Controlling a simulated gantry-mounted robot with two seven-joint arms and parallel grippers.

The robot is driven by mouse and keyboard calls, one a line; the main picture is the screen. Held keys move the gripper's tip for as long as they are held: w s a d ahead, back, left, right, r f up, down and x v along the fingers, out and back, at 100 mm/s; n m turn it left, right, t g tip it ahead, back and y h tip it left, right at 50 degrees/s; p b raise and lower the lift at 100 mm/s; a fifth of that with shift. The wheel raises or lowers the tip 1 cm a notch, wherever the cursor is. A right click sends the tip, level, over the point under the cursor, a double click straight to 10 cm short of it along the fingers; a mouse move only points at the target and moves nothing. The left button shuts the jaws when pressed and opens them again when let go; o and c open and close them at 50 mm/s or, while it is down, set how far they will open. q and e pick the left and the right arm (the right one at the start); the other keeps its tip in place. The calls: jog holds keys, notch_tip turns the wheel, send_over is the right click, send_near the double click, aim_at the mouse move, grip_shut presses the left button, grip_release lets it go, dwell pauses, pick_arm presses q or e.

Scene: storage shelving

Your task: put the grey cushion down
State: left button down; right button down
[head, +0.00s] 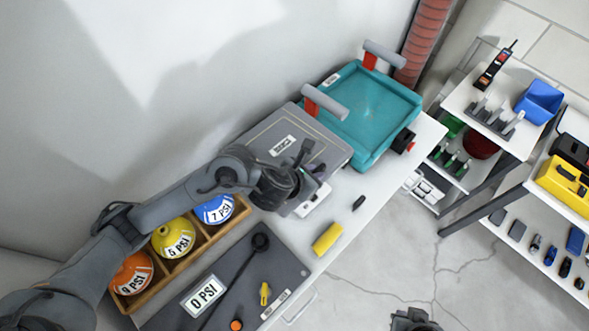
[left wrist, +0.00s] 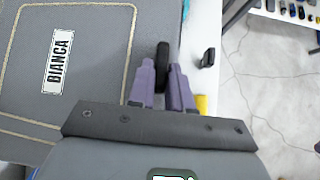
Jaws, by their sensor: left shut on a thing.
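The grey cushion (head: 262,140) is a flat slab with pale trim and a white name label. It lies level at the back of the white bench, against the left side of the teal tray (head: 370,112); whether it touches the bench is hidden. In the left wrist view the cushion (left wrist: 100,75) fills the left side, with its label reading BIANCA. My left gripper (head: 308,165) is at the cushion's front right edge, its purple fingers (left wrist: 162,88) shut on that edge around a black part. My right gripper (head: 412,320) is only partly seen at the bottom, away from the bench.
Shelving (head: 500,140) stands at right beyond open floor.

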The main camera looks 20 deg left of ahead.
aim_at(287, 150)
pick_arm(q)
jog(key=a, duration=0.2)
jog(key=w+a, duration=0.2)
jog(key=a, duration=0.1)
jog(key=shift+w+a, duration=0.15)
jog(key=shift+a, duration=0.2)
notch_tip(287, 150, down, 2)
jog(key=shift+f+b, duration=0.15)
jog(key=shift+b, duration=0.2)
jog(key=shift+f, duration=0.4)
notch_tip(287, 150, down, 4)
jog(key=shift+r+b, duration=0.25)
jog(key=shift+b, duration=0.35)
jog(key=shift+w+a+f, duration=0.1)
jog(key=shift+a+f, duration=0.05)
jog(key=shift+f, duration=0.05)
jog(key=c, duration=1.1)
grip_release()
jog(key=shift+o, duration=0.2)
